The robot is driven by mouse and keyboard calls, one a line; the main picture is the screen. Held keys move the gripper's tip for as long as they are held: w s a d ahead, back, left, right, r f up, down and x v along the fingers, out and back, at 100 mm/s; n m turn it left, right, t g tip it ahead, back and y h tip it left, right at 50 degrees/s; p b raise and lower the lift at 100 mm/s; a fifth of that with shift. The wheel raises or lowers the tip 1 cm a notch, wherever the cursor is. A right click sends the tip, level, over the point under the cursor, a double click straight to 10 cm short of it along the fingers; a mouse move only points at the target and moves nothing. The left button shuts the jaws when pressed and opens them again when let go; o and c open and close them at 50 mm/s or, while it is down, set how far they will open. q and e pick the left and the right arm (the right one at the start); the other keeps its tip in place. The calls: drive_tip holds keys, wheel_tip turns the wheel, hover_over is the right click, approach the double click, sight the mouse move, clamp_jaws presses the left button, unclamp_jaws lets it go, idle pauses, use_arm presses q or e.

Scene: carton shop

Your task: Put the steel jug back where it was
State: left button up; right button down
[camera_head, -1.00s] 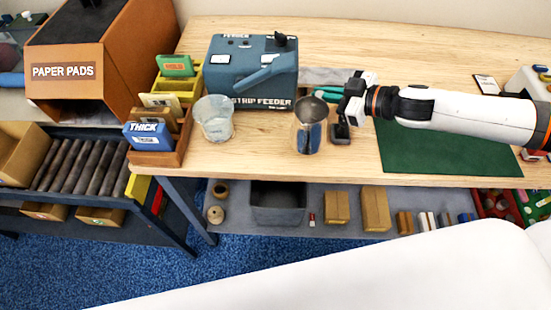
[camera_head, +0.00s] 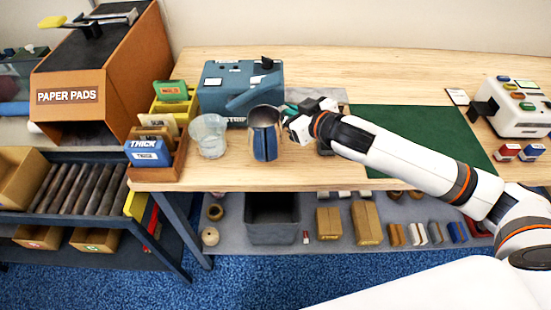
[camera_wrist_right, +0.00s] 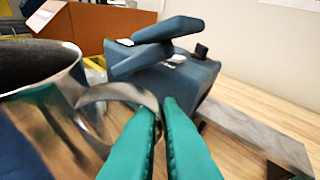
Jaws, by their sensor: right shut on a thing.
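The steel jug (camera_head: 265,137) is upright at the front left of the wooden bench, just right of a clear plastic cup (camera_head: 208,136). I cannot tell whether its base touches the bench. My right gripper (camera_head: 288,112) is at the jug's right side, shut on its handle. In the right wrist view the teal fingers (camera_wrist_right: 163,125) close on the curved handle (camera_wrist_right: 118,92), and the jug's dark mouth (camera_wrist_right: 35,62) shows at the left. My left gripper is not in view.
The blue strip feeder (camera_head: 240,88) stands close behind the jug. A rack of cards and boxes (camera_head: 165,165) is left of the cup. A green mat (camera_head: 430,135) lies to the right under my arm. The bench's front edge is close.

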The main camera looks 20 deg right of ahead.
drive_tip(key=f, duration=0.8)
drive_tip(key=shift+w+f, duration=0.2)
drive_tip(key=shift+f, duration=0.15)
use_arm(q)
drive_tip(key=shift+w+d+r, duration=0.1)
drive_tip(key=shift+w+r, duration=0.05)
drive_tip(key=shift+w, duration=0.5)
use_arm(e)
drive_tip(key=c, duration=2)
unclamp_jaws()
drive_tip(key=shift+f, duration=0.15)
drive_tip(key=shift+c, duration=0.2)
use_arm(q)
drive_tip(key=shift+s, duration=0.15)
use_arm(e)
drive_tip(key=o, duration=0.5)
drive_tip(key=shift+c, duration=0.2)
